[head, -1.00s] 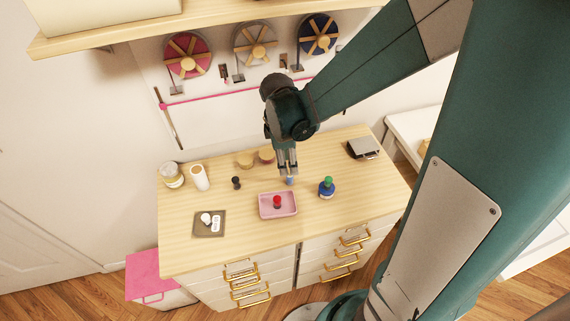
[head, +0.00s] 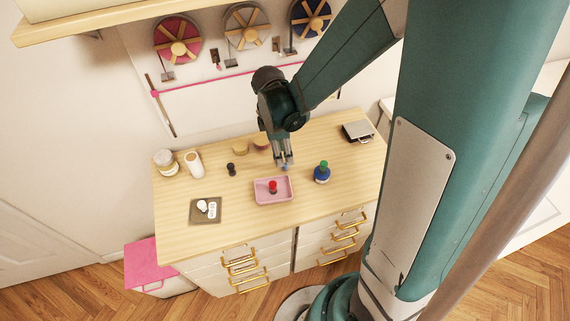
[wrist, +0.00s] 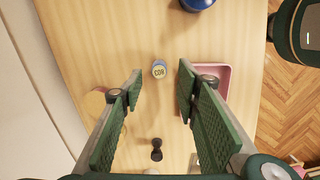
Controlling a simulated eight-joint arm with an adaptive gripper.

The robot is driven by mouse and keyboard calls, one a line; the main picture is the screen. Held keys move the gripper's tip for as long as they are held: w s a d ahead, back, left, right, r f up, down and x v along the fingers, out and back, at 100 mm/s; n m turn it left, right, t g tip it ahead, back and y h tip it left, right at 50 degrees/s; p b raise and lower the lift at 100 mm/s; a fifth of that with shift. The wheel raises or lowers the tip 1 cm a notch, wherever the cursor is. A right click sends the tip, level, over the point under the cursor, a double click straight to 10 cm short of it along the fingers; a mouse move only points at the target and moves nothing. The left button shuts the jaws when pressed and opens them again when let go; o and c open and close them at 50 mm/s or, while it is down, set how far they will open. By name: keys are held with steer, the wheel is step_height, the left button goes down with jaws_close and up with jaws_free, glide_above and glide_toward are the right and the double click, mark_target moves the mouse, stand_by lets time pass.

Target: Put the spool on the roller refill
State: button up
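A small blue spool (head: 285,168) with a yellow-lettered label stands on the wooden table under my gripper (head: 284,160). In the wrist view the spool (wrist: 159,70) lies ahead of the gap between the fingers of my gripper (wrist: 158,88). My gripper is open and empty, pointing down. A white upright roll (head: 194,164), which looks like the roller refill, stands at the table's back left. It is outside the wrist view.
The red one is in a pink tray (head: 291,199) close in front of my gripper. A blue bottle with a green cap (head: 322,172) stands to the right. A jar (head: 165,163) is beside the roll. Round wooden discs (head: 240,149) lie behind. A dark square tray (head: 195,217) is front left.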

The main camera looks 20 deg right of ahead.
mark_target(285, 164)
steer(key=shift+f, duration=0.4)
steer(key=shift+d, duration=0.1)
steer(key=shift+d+f+b, duration=0.15)
steer(key=shift+f, duration=1.15)
steer(key=shift+d+f+b, duration=0.15)
steer(key=shift+f, duration=1.15)
steer(key=c, duration=0.8)
